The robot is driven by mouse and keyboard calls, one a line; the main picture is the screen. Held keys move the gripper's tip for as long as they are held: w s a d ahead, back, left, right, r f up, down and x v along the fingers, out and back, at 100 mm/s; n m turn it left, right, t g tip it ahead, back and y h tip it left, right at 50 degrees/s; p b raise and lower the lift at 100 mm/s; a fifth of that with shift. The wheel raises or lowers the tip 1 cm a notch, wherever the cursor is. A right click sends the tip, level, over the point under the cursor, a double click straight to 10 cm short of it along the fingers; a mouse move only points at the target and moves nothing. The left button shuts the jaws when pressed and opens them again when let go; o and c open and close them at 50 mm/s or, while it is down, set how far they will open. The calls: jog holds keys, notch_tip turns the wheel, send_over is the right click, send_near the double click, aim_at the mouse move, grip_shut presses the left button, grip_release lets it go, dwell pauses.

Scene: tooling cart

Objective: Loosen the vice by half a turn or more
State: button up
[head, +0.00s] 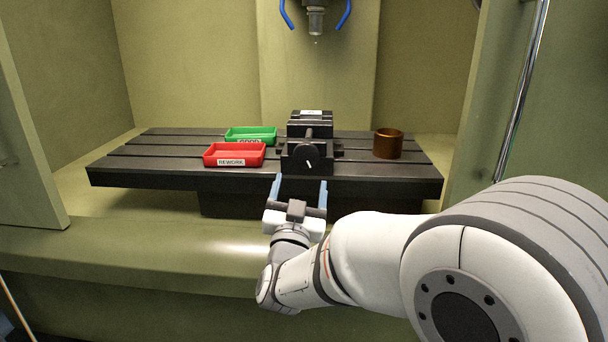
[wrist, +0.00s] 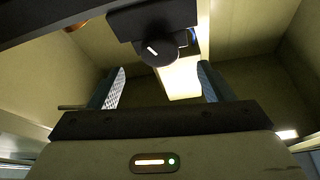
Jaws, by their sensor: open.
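The dark vice (head: 322,131) stands on the slotted table, right of the bins. Its front carries a round dark knob (head: 304,156) with a short white mark, tilted slightly off vertical. The knob also shows in the wrist view (wrist: 158,52), at the top centre, with its white mark slanted. My gripper (head: 301,184) is open and empty, with its two blue fingers pointing toward the vice front. In the wrist view my gripper (wrist: 163,82) has its fingers well apart, and the knob appears beyond the gap, not between the pads. I see no contact.
A red bin (head: 234,163) labelled REWORK and a green bin (head: 251,130) sit left of the vice. A bronze cylinder (head: 388,146) stands to the right. The slotted table (head: 400,174) has free room around them. A spindle (head: 316,20) hangs above.

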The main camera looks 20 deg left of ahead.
aim_at(306, 161)
jog(key=x, duration=0.7)
jog(key=shift+w+r, duration=0.2)
jog(key=shift+c, duration=0.4)
jog(key=c, duration=0.9)
